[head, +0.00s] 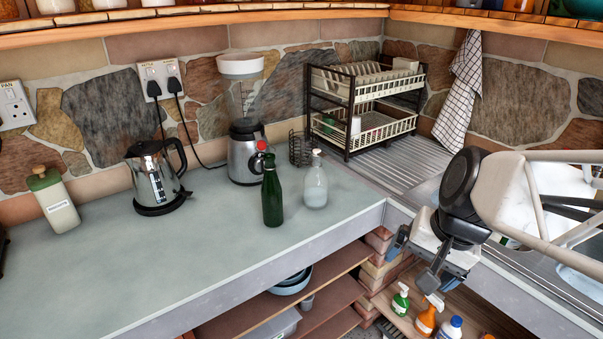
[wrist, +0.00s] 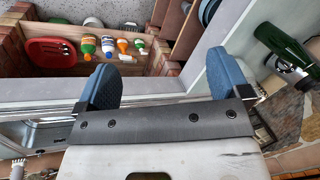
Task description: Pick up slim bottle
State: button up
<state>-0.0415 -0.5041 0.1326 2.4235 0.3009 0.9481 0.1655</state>
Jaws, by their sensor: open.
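A slim dark green bottle (head: 272,192) stands upright on the grey counter, in front of the blender. It also shows in the wrist view (wrist: 282,44), at the upper right beyond the right finger. A wider clear bottle (head: 316,184) with a pale cap stands just right of it, apart from it. My gripper (head: 416,262) is off the counter's front edge, to the right of and lower than both bottles in the head view. In the wrist view its blue fingers (wrist: 167,84) are wide apart with nothing between them.
A blender (head: 244,150) and a kettle (head: 158,180) stand behind and left of the green bottle. A dish rack (head: 365,105) stands behind, by the sink. Spray bottles (head: 426,316) sit on a low shelf below my gripper. The counter's left front is clear.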

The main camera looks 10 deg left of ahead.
jog(key=w+a+f+m+g+y, duration=0.1)
jog(key=w+a+f+m+y, duration=0.2)
jog(key=w+a+m+y, duration=0.85)
jog(key=m+t+h, duration=0.1)
jog(key=m+t, duration=0.1)
jog(key=m, duration=0.4)
send_near(281, 191)
jog(key=x, duration=0.5)
jog(key=shift+a, duration=0.15)
jog(key=shift+a, duration=0.1)
jog(key=shift+x, duration=1.2)
jog(key=shift+x, duration=2.65)
jog(key=shift+s, duration=0.1)
jog(key=shift+r, duration=0.1)
jog(key=c, duration=1.3)
jog(key=shift+r, duration=0.35)
